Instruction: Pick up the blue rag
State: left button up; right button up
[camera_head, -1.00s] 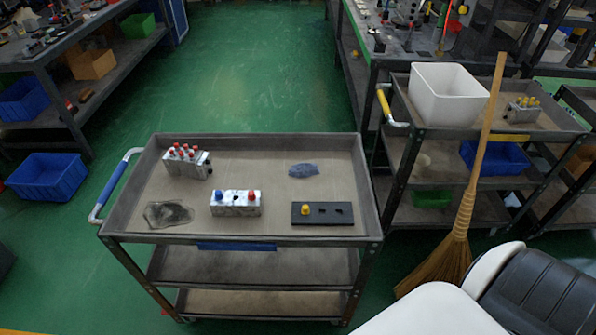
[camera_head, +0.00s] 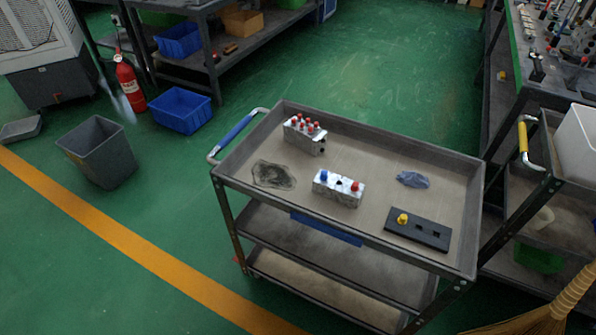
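The blue rag (camera_head: 413,179) lies crumpled on the right part of the cart's top tray (camera_head: 375,160). It is apart from the other things there. A silver valve block with several red caps (camera_head: 304,134) stands at the tray's back left. A second silver block with a blue and a red cap (camera_head: 338,188) stands near the front middle. A black plate with a yellow knob (camera_head: 418,230) lies at the front right, in front of the rag. A dark grey stained cloth or patch (camera_head: 273,175) is at the left. Neither of my grippers shows.
A grey bin (camera_head: 97,152), a blue crate (camera_head: 180,110) and a red fire extinguisher (camera_head: 129,83) stand on the floor at left. A second cart with a white box (camera_head: 579,143) is close at right. A broom (camera_head: 572,295) is at lower right. Green floor behind the cart is clear.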

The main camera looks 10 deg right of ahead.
aim_at(412, 179)
jog(key=i+j+z, duration=0.2)
jog(key=z, duration=0.15)
jog(key=i+j+z, duration=0.15)
jog(key=z, duration=0.2)
jog(key=i+j+z, duration=0.1)
jog(key=j+z, duration=0.25)
